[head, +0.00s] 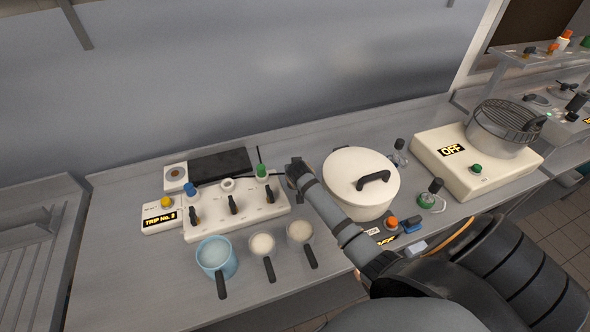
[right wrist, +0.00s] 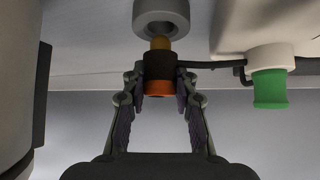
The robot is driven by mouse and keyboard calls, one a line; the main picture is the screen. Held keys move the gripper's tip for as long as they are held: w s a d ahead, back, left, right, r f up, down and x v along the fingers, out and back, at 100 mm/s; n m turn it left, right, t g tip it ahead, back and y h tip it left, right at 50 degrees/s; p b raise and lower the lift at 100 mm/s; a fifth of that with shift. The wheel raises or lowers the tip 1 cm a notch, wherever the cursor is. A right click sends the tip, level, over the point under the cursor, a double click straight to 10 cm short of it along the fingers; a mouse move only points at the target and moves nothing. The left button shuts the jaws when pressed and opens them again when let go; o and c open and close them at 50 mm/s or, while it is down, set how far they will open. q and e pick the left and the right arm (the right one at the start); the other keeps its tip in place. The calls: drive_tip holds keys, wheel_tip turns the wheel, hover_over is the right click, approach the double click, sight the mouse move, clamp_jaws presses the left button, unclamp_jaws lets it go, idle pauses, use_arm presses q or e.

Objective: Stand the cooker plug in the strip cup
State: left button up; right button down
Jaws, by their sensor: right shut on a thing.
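My right gripper (right wrist: 161,92) is shut on a plug (right wrist: 159,70) with an orange cap, black body and brass pin. In this inverted wrist view the pin points at a grey round cup (right wrist: 160,8). I cannot tell whether pin and cup touch. In the head view the gripper (head: 292,166) is just right of the green plug (head: 262,170) and hides the held plug. The green plug also shows in the wrist view (right wrist: 269,90), in a white cup. The white strip (head: 240,213) also has a blue plug (head: 190,189) and an empty-looking white cup (head: 227,184). My left gripper is not in view.
A white lidded pot (head: 345,160) stands close right of the gripper. A blue pan (head: 216,258) and two small pale pans (head: 262,244) (head: 300,231) stand before the strip. A trip box (head: 158,217) is at its left. A cooker (head: 445,165) reading OFF is farther right.

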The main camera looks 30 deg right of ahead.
drive_tip(key=shift+f+b, duration=0.65)
drive_tip(key=shift+f, duration=0.65)
drive_tip(key=c, duration=1)
unclamp_jaws()
drive_tip(key=shift+o, duration=0.4)
drive_tip(key=o, duration=0.9)
drive_tip(key=shift+s+a+r+p, duration=0.15)
drive_tip(key=shift+s+r+p, duration=0.2)
drive_tip(key=shift+p, duration=0.3)
drive_tip(key=p+v, duration=0.5)
drive_tip(key=shift+v, duration=1.55)
drive_tip(key=shift+f, duration=0.15)
